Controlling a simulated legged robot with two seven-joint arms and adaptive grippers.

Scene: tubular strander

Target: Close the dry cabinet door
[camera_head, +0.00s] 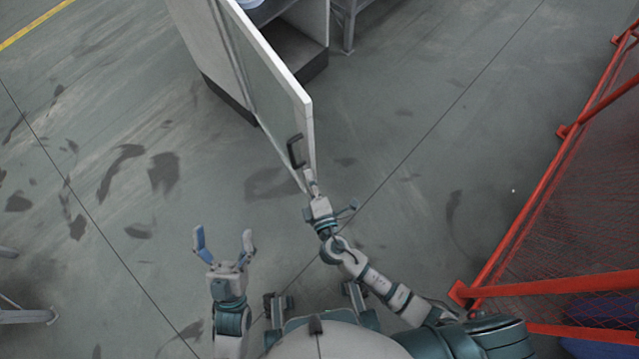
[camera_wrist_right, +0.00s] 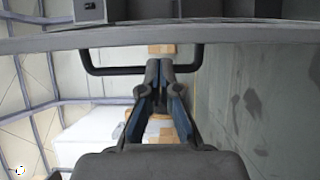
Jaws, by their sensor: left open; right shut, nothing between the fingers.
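The dry cabinet (camera_head: 215,55) stands at the top of the head view. Its glass-panelled, white-framed door (camera_head: 307,125) is swung open and reaches toward me. A dark handle (camera_head: 293,150) sits near the door's free edge. My right gripper (camera_head: 310,176) is shut and empty at that free edge, close to the handle. In the right wrist view the shut fingers (camera_wrist_right: 166,68) overlap the middle of the handle (camera_wrist_right: 112,71); I cannot tell whether they touch it. My left gripper (camera_head: 224,240) is open and empty above the floor, left of the door and apart from it.
A red mesh fence (camera_head: 540,200) runs along the right side. A grey metal stand (camera_head: 347,22) is beside the cabinet at the top. Another metal frame (camera_head: 28,316) is at the lower left edge. The stained floor (camera_head: 130,200) left of the door is clear.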

